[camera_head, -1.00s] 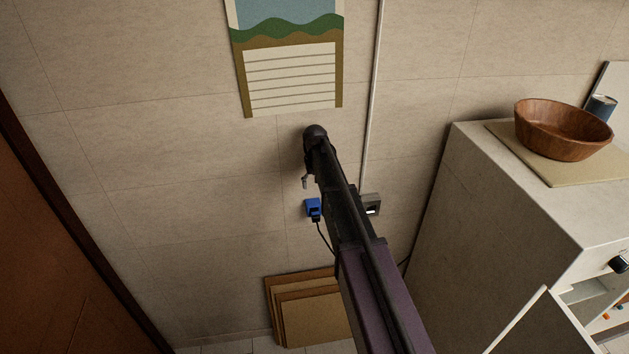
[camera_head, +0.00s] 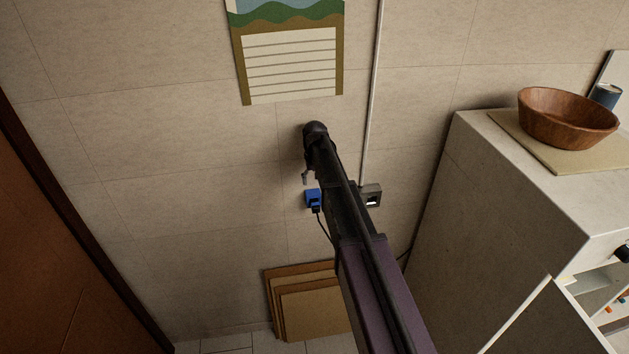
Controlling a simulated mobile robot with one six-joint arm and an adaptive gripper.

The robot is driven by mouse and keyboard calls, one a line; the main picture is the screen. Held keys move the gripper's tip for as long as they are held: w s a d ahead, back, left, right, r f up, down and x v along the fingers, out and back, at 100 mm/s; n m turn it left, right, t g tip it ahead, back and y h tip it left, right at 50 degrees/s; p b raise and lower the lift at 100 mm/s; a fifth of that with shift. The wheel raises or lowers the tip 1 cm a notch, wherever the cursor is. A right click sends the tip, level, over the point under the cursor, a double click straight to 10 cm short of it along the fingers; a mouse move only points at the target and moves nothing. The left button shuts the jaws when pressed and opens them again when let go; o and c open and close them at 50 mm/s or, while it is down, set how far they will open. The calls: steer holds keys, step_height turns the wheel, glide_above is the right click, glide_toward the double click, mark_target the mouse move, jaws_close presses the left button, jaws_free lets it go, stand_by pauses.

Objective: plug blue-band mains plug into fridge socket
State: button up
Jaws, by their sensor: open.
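A blue block (camera_head: 313,198) with a black lower part sits against the wall, left of my forearm. A dark cable runs down from it and passes behind my arm. I cannot tell if the blue is the plug's band or a holder around the plug. A grey socket box (camera_head: 372,195) with a pale patch is on the wall just right of my arm, partly covered by it. My gripper (camera_head: 306,178) shows only as a small tip beside the wrist, just above the blue block in the picture. It is open; most of it is hidden, and contact cannot be told.
A pale conduit (camera_head: 371,90) runs down the wall to the socket box. Brown boards (camera_head: 305,305) lean on the wall below. A pale cabinet (camera_head: 490,200) with a wooden bowl (camera_head: 566,118) stands at right. A poster (camera_head: 291,60) hangs above, and a brown panel (camera_head: 60,250) is at left.

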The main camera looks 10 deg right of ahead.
mark_target(316, 206)
steer(key=shift+f+b, duration=5.15)
steer(key=shift+f, duration=0.35)
jaws_close()
steer(key=c, duration=0.7)
jaws_free()
jaws_close()
steer(key=shift+s, duration=1.05)
steer(key=shift+s, duration=1.4)
